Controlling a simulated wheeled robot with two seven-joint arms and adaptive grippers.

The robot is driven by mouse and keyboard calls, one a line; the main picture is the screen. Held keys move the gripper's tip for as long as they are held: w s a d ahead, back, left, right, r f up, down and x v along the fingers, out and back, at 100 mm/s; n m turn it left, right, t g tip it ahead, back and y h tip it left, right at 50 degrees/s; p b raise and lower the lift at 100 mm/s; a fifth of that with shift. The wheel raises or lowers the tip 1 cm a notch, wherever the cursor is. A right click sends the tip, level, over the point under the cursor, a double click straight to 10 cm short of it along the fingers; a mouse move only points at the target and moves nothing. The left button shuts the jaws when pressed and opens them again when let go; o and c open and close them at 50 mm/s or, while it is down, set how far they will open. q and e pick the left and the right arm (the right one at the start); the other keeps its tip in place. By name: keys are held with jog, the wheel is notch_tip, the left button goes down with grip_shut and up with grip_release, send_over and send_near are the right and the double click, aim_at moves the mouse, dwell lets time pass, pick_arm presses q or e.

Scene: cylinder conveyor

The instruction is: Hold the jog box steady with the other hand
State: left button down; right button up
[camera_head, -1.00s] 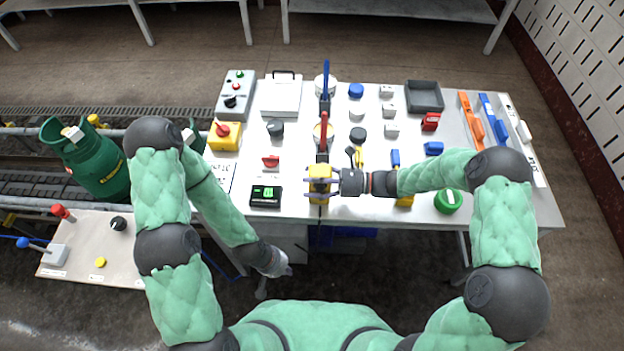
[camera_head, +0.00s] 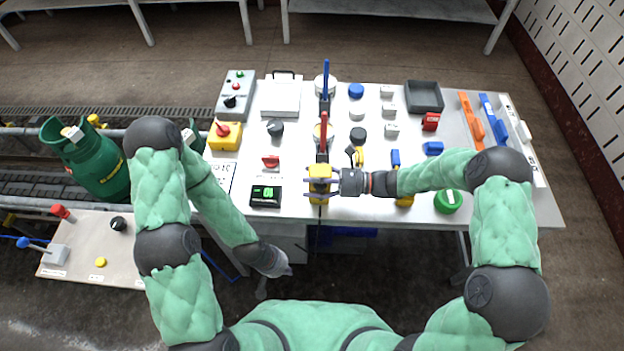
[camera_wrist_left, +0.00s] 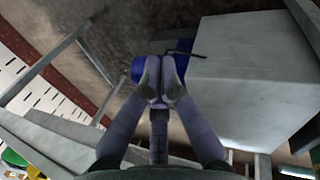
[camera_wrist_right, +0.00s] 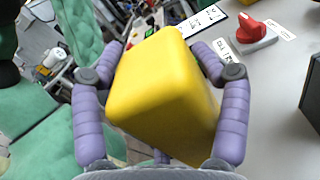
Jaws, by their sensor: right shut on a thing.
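The jog box is a yellow block (camera_head: 319,171) at the table's front edge, below an upright red lever. My right gripper (camera_head: 313,183) comes from the right and is shut around it. In the right wrist view the yellow box (camera_wrist_right: 165,85) fills the space between the purple fingers, which lie along its two sides. Its far face and underside are hidden. My left gripper (camera_head: 281,267) hangs empty in front of the table, below and left of the box and apart from it. In the left wrist view its fingertips (camera_wrist_left: 160,80) are together, pointing at the floor.
The white table (camera_head: 500,205) has an open front edge.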

aim_at(320, 188)
pick_arm(q)
jog(key=w+d+r+n+t+h, duration=0.1)
jog(key=d+r+n+t, duration=0.2)
jog(key=r, duration=0.9)
jog(key=w+d+r+n+t+h, duration=0.1)
jog(key=d+r+t, duration=0.5)
jog(key=r, duration=0.7)
jog(key=shift+w+r+n, duration=0.15)
jog(key=shift+r+n, duration=0.05)
jog(key=shift+n, duration=0.7)
jog(key=shift+d, duration=0.1)
jog(key=w, duration=0.8)
jog(key=shift+w, duration=0.4)
jog(key=shift+w, duration=0.15)
dwell(0.3)
jog(key=shift+w, duration=0.3)
